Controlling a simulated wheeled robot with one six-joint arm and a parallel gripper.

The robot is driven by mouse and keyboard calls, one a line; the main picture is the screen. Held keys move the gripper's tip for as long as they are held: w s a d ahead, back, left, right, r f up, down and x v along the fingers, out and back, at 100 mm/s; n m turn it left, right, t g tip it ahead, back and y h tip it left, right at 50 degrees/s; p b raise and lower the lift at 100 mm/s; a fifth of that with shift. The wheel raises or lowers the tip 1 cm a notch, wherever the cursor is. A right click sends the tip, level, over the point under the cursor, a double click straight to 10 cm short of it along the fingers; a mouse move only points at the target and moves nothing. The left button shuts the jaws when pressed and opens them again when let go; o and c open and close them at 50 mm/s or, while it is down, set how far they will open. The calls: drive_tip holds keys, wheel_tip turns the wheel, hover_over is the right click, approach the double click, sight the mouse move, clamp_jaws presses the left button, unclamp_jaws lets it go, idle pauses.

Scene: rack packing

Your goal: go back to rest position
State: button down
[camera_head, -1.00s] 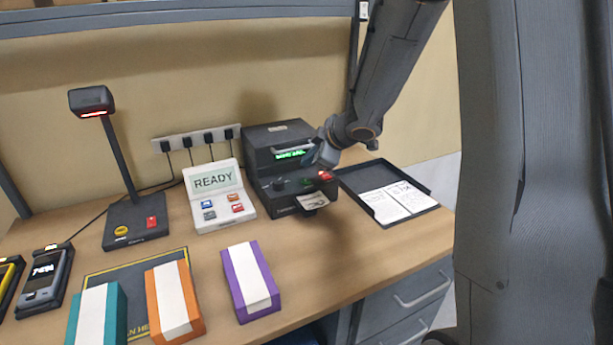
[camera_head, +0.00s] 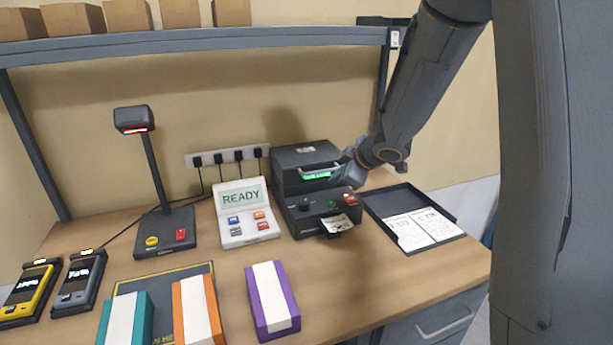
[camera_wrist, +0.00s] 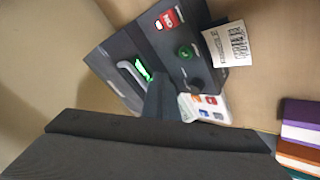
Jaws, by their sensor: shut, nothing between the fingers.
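My gripper (camera_head: 350,178) is beside the right side of the black label printer (camera_head: 305,158), above the desk, with my arm reaching down from the upper right. In the wrist view the gripper's finger (camera_wrist: 160,98) shows in front of the printer (camera_wrist: 195,45); nothing is held. The printer has a lit green display, a green button and a red button. A printed label (camera_head: 337,223) sticks out of its front slot; it also shows in the wrist view (camera_wrist: 226,44).
A black tray (camera_head: 375,208) with two printed sheets lies right of the printer. A READY terminal (camera_head: 247,212), a scanner stand (camera_head: 155,180), teal, orange and purple boxes (camera_head: 272,300) and two handhelds (camera_head: 80,280) stand to the left. A shelf (camera_head: 200,40) runs above.

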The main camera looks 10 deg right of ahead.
drive_tip(key=s+f+m+g+h, duration=0.1)
drive_tip(key=s+m, duration=0.3)
drive_tip(key=s, duration=0.5)
drive_tip(key=s+f+m+g+h+b, duration=0.1)
drive_tip(key=s+f+m+g, duration=0.2)
drive_tip(key=s, duration=0.7)
drive_tip(key=s+a+f+m+g+h+b, duration=0.1)
drive_tip(key=s+f+m+g, duration=0.1)
drive_tip(key=s+m, duration=0.4)
drive_tip(key=s+g, duration=0.1)
drive_tip(key=s, duration=0.2)
drive_tip(key=shift+s+f, duration=0.3)
drive_tip(key=shift+f, duration=0.1)
